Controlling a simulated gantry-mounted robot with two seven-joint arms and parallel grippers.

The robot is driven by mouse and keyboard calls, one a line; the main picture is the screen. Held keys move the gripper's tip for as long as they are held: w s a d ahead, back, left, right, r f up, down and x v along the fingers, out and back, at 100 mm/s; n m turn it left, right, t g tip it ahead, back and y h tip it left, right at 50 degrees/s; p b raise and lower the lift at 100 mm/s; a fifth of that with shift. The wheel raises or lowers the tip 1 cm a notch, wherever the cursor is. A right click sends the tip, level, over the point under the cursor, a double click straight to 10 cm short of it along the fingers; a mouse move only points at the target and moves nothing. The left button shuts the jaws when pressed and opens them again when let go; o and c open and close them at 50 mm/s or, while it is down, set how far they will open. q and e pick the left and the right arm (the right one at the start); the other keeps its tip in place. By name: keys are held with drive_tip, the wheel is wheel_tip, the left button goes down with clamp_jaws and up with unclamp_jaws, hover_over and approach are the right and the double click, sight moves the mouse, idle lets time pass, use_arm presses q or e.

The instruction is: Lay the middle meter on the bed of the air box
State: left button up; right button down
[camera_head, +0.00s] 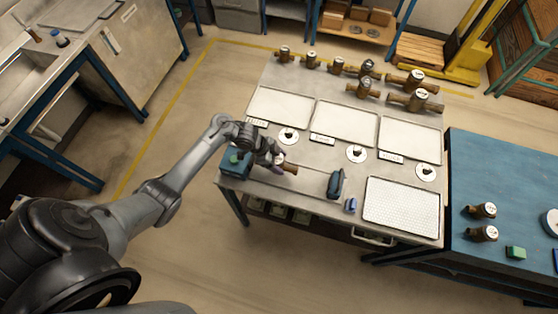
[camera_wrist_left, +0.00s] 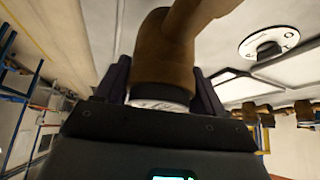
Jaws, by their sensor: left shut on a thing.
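My left gripper (camera_head: 272,158) is shut on a brass-brown meter (camera_head: 290,168) and holds it over the front left of the steel bench. In the left wrist view the brown body of the meter (camera_wrist_left: 165,60) sits between the two dark fingers, with a pale rim below it. The air box has a teal block (camera_head: 236,163) at its left and a dark blue-teal end piece (camera_head: 335,183) at its right. The held meter is between them. The gripper hides part of the bed, and I cannot tell whether the meter touches it. My right gripper is not in view.
Several brass meters (camera_head: 310,62) stand along the bench's back edge. Three pale trays (camera_head: 345,122) lie in the middle, with round white discs (camera_head: 356,154) before them. A perforated tray (camera_head: 402,207) lies front right. A blue table (camera_head: 500,180) with two meters adjoins the right.

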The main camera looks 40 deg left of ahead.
sight(281, 158)
use_arm(q)
drive_tip(key=shift+f+b, duration=1)
drive_tip(key=shift+f, duration=0.5)
idle(0.7)
drive_tip(key=shift+w, duration=0.1)
drive_tip(key=o, duration=1.7)
drive_tip(key=shift+o, duration=0.2)
drive_tip(key=shift+f, duration=0.15)
drive_tip(key=shift+r, duration=0.2)
wheel_tip(281, 158, up, 7)
drive_tip(key=p, duration=0.7)
drive_tip(key=shift+f, duration=0.1)
drive_tip(key=shift+f, duration=0.1)
